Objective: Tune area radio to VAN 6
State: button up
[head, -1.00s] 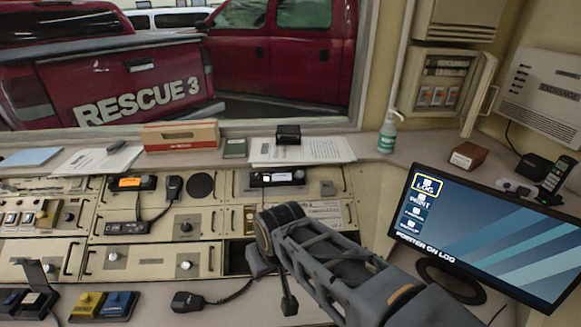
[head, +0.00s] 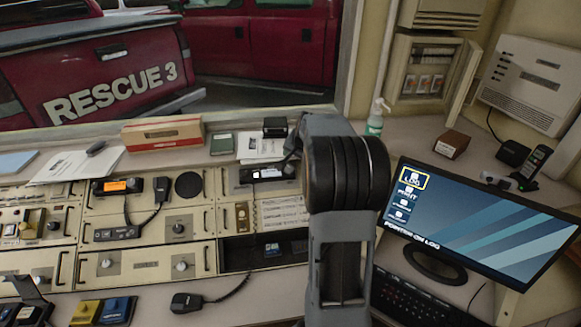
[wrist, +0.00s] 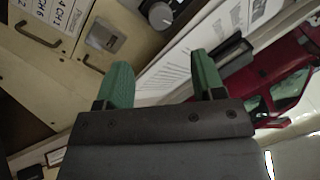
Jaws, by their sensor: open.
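A radio with a lit white display (head: 268,173) sits in the upper right of the console in the head view, its right end hidden behind my arm. Another radio with an orange display (head: 118,186) sits in the upper left panel. I cannot tell which is the area radio. My gripper (wrist: 165,76) shows in the wrist view with its two green fingers apart and nothing between them. A printed label with channel lines (wrist: 45,22) is at the upper left there. My arm hides the gripper in the head view.
A corded microphone (head: 187,301) lies on the front ledge. A monitor (head: 480,225) and keyboard (head: 418,303) stand at the right. A red-and-tan box (head: 162,131) and papers (head: 75,166) lie on the back ledge, with a sanitizer bottle (head: 375,124) farther right.

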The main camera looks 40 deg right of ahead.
aim_at(290, 168)
jog(key=p+x, duration=0.1)
jog(key=x, duration=0.9)
jog(key=shift+w+f, duration=0.1)
jog(key=shift+f, duration=0.15)
jog(key=c, duration=0.9)
